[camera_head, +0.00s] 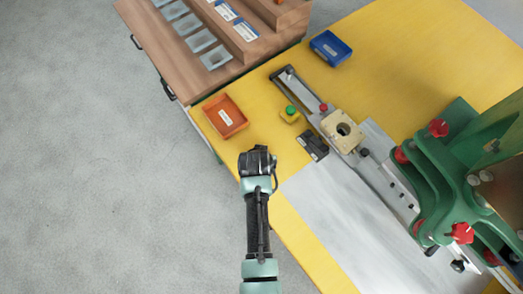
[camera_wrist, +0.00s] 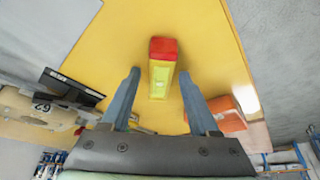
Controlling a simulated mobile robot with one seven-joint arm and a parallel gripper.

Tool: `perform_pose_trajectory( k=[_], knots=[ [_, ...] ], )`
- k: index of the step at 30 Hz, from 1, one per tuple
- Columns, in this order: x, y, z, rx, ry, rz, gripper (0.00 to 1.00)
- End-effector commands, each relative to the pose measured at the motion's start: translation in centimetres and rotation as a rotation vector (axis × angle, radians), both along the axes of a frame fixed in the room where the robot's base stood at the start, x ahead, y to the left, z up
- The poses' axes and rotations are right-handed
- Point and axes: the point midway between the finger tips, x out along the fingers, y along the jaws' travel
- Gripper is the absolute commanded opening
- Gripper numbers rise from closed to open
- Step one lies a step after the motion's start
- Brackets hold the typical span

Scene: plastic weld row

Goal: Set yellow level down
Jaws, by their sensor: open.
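The yellow level (camera_wrist: 161,80), with a red end cap, shows in the wrist view against the yellow table top. It lies between the two fingers of my gripper (camera_wrist: 159,73), with a visible gap on each side. The fingers are open and apart from it. Whether it rests fully on the table cannot be told. In the camera_head view my gripper (camera_head: 257,152) is at the table's near left edge, and I cannot make out the level there.
An orange tray (camera_head: 225,117) lies up and left of my gripper. A yellow box with a green button (camera_head: 290,114) and a dark device (camera_head: 313,145) lie to the right. A blue tray (camera_head: 330,48), metal rail and green machine (camera_head: 450,175) stand farther off. Yellow table (camera_head: 240,142) shows between.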

Motion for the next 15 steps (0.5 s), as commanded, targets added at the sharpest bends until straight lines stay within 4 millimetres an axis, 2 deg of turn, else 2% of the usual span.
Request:
perform_pose_trajectory(
  k=[7,15],
  knots=[
    [-0.4,0.0,1.3,0.000,-0.001,0.000,0.61],
    [-2.1,0.3,5.7,-0.001,-0.002,0.001,0.61]
  ],
)
